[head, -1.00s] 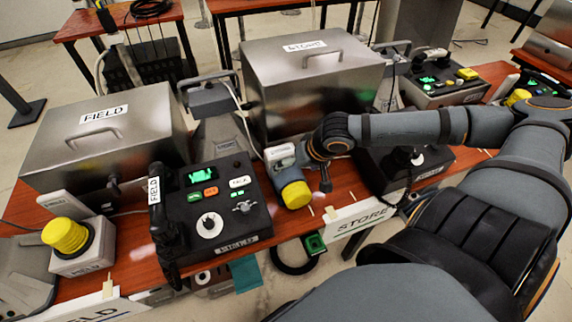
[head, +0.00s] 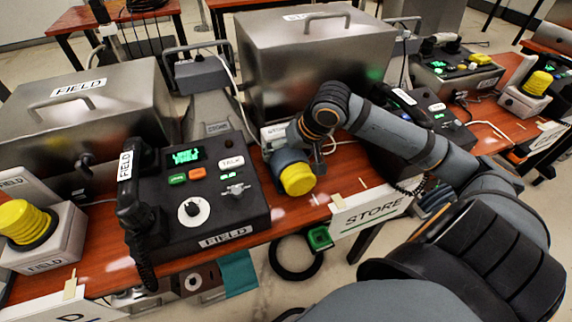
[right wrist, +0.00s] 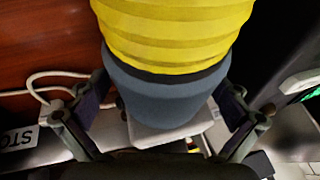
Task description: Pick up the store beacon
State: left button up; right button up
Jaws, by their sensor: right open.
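In the right wrist view the beacon (right wrist: 170,95) fills the middle, dome at the top. My right gripper (right wrist: 160,118) is open, with one finger on each side of the body and visible space beside it. In the head view the right gripper (head: 314,152) is at the beacon's right. My left gripper is out of view.
The FIELD phone panel (head: 205,195) stands close on the left. A large metal box (head: 315,70) is behind the beacon. A dark phone unit (head: 425,115) is to the right, partly behind my arm. The STORE sign (head: 372,210) hangs at the front edge.

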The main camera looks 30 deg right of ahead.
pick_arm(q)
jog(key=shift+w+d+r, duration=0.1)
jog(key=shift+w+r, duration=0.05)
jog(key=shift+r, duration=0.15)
pick_arm(e)
jog(key=shift+a+f, duration=0.1)
jog(key=shift+c, duration=0.3)
jog(key=c, duration=1.6)
jog(key=shift+c, duration=0.2)
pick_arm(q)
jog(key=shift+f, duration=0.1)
